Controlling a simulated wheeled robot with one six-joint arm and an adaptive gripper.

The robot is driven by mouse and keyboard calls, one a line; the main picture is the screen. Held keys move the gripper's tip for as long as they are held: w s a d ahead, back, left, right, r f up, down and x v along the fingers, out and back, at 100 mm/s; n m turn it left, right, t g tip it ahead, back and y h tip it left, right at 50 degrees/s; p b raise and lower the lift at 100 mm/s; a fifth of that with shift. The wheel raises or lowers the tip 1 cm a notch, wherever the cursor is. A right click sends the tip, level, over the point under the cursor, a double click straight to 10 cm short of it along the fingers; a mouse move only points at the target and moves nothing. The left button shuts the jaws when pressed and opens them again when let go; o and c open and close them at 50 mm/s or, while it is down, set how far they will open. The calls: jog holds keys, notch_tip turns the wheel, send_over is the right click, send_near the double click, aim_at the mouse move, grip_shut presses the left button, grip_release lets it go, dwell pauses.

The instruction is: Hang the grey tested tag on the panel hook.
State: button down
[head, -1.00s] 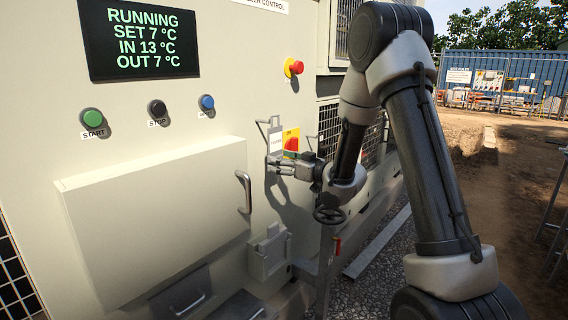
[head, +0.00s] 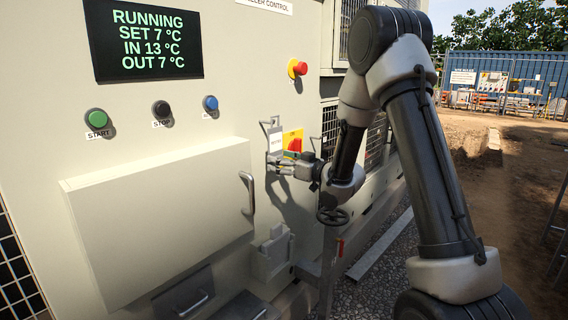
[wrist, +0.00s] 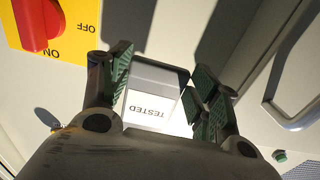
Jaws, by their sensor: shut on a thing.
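The grey tag (wrist: 152,105) shows in the wrist view with the word TESTED on its white label, upside down there. My gripper (wrist: 162,75) is shut on it, with one green-padded finger on each side. In the head view the tag (head: 276,141) is upright, close to the panel face, just above my gripper (head: 277,162). A thin bent wire shape (head: 268,124) shows at the tag's top. I cannot tell whether it is the panel hook or part of the tag, nor whether the tag bears on a hook.
A red rotary switch on a yellow plate (wrist: 45,25) is close beside my gripper; it also shows in the head view (head: 293,142). A cabinet door with a handle (head: 247,193) projects to the left. A red stop button (head: 298,68) is above. Open ground lies right.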

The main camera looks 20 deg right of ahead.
jog(key=shift+x, duration=1.7)
jog(key=shift+f, duration=0.6)
jog(key=shift+c, duration=1.5)
grip_release()
jog(key=o, duration=0.3)
jog(key=shift+f, duration=0.15)
